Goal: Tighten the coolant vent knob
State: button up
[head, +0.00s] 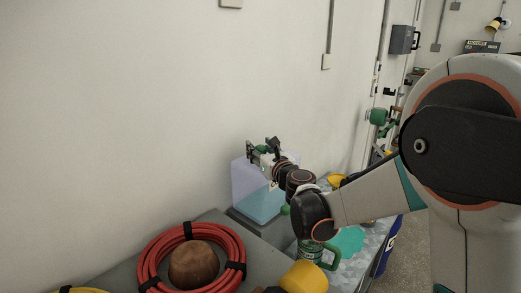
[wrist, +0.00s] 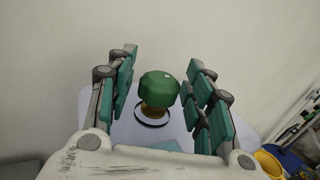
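The coolant vent knob is a green, faceted, rounded knob (wrist: 159,88) on a brass-coloured stem with a dark ring at its base. It stands on top of a pale translucent tank (head: 250,193) holding blue-green liquid; the tank's top also shows in the wrist view (wrist: 105,133). My gripper (wrist: 163,60) is open, with one finger on each side of the knob. The right finger looks nearer to it; I cannot tell whether it touches. In the head view my gripper (head: 262,150) is at the tank's top and largely hides the knob.
A plain wall (head: 120,110) stands close behind the tank. A coiled red hose (head: 155,243) around a brown round object (head: 194,264) lies at the front left. A green-handled container (head: 312,251) and a yellow object (head: 304,277) stand near my arm.

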dwell(0.3)
jog(key=v, duration=1.2)
